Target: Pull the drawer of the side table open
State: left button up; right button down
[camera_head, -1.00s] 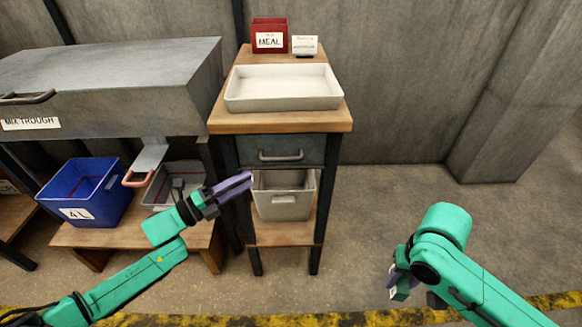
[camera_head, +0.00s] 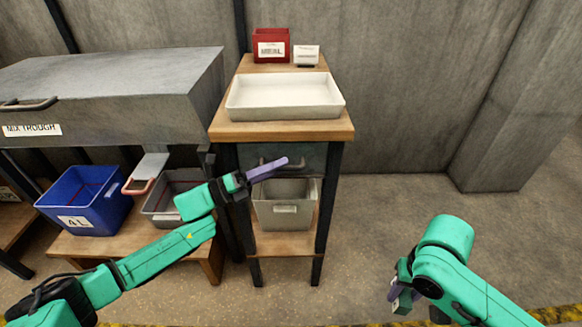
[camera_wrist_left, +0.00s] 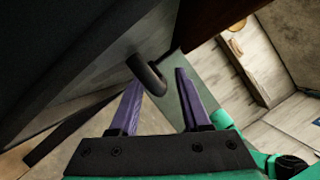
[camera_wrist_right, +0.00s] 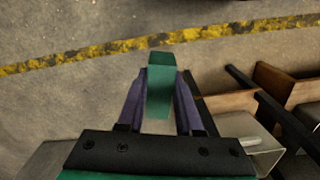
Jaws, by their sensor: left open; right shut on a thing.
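The side table (camera_head: 235,131) has a wooden top and dark legs. Its grey drawer (camera_head: 312,158) appears shut, partly hidden behind my left gripper (camera_head: 284,162). In the left wrist view the dark curved drawer handle (camera_wrist_left: 147,72) stands out from the drawer front, close to the tips of my left gripper (camera_wrist_left: 158,80) and nearer its left finger. That gripper is open; I cannot tell whether it touches the handle. My right gripper (camera_wrist_right: 158,78) is shut on a small green block (camera_wrist_right: 160,95), well right of the table in the head view.
A white tray (camera_head: 285,113), a red box (camera_head: 270,36) and a small white card (camera_head: 306,54) are on the table top. A grey bin (camera_head: 285,212) stands on the shelf below. The mix trough (camera_head: 110,85) and a blue bin (camera_head: 85,215) are left. Floor to the right is clear.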

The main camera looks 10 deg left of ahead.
pick_arm(q)
grip_shut()
dwell(1.4)
